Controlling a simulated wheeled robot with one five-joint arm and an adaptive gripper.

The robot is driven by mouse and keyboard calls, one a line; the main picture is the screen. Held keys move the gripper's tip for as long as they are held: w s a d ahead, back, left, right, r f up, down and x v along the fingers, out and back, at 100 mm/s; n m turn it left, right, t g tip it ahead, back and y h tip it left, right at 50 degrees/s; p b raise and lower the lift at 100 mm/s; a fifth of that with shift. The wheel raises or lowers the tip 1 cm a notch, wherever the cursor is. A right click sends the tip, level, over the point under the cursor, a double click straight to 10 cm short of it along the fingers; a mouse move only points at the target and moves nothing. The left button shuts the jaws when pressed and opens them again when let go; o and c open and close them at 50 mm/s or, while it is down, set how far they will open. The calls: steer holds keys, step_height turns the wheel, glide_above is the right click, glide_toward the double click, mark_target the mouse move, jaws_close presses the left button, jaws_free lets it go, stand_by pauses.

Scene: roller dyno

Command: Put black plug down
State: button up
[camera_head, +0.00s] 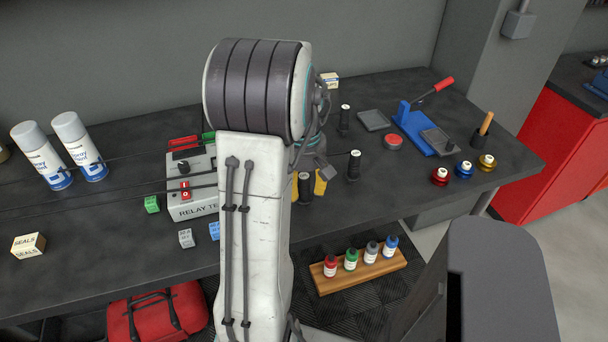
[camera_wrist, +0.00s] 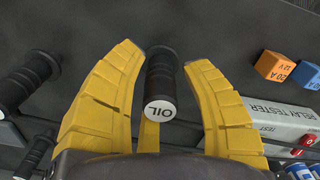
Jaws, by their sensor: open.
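A black plug (camera_wrist: 161,70) with a white cap marked OIL sits between the spread yellow fingers of my gripper (camera_wrist: 160,62). In the wrist view there is a gap on both sides of it, so my gripper is open around it. In the head view this plug (camera_head: 305,188) appears upright at the worktop, between the yellow fingertips (camera_head: 308,184). My arm hides part of the left finger there. Whether its base touches the worktop is hard to see.
Other black plugs stand close by, one (camera_head: 353,166) to the right and one (camera_head: 344,119) behind. The grey relay tester (camera_head: 195,208) is left of my arm, with small blue (camera_wrist: 303,75) and orange (camera_wrist: 275,66) blocks near it. A wooden rack of bottles (camera_head: 360,272) is in front.

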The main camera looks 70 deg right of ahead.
steer(key=shift+r+b, duration=1.15)
steer(key=shift+r, duration=2.45)
steer(key=shift+w+a+r, duration=0.1)
steer(key=shift+w+a, duration=0.1)
steer(key=shift+w, duration=0.15)
steer(key=w+a+r+n+t+h, duration=0.1)
steer(key=w+a+n, duration=0.2)
steer(key=w+a, duration=1.2)
steer(key=s+a+f+n+t, duration=0.1)
steer(key=a, duration=0.9)
steer(key=s+a+f+n+t+y, duration=0.1)
steer(key=a+f, duration=0.1)
steer(key=a, duration=0.8)
steer(key=shift+s+a+f, duration=0.2)
steer(key=shift+s, duration=0.2)
steer(key=shift+r, duration=0.1)
steer(key=shift+r+p, duration=0.25)
steer(key=shift+p, duration=0.05)
